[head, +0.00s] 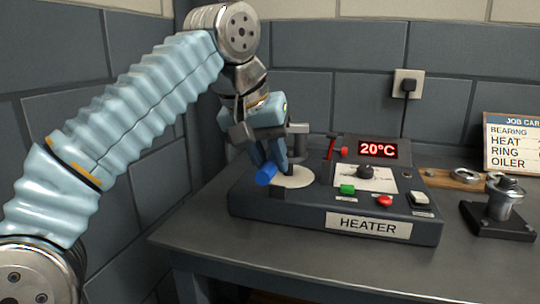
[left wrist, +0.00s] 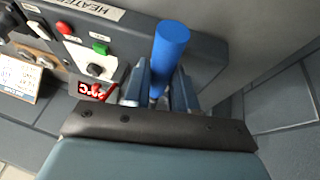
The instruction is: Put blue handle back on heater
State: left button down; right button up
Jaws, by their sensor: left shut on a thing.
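The blue handle (head: 267,174) is a short blue cylinder. My left gripper (head: 272,160) is shut on it, above the left part of the heater (head: 335,205). In the left wrist view the blue handle (left wrist: 171,45) stands out between the two fingers of my left gripper (left wrist: 160,90). The heater is a dark box with a HEATER label, and its display reads 20°C. A pale round plate (head: 295,180) lies on its top beside the handle, partly hidden by the gripper. I cannot tell whether the handle touches the heater. My right gripper is not in view.
The heater carries a green button (head: 347,189), a red button (head: 384,200), a black knob (head: 366,172) and a red lever (head: 330,147). A metal part on a dark base (head: 500,215) stands at the right. A job card (head: 512,145) leans behind. The table's front left is clear.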

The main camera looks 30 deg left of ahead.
pick_arm(q)
jog(key=shift+f+b, duration=1.35)
jog(key=shift+f, duration=0.55)
jog(key=c, duration=0.8)
grip_release()
notch_tip(320, 180, up, 6)
jog(key=p, duration=0.6)
jog(key=shift+b, duration=0.35)
notch_tip(320, 180, up, 4)
jog(key=shift+f, duration=0.25)
jog(key=shift+r, duration=0.45)
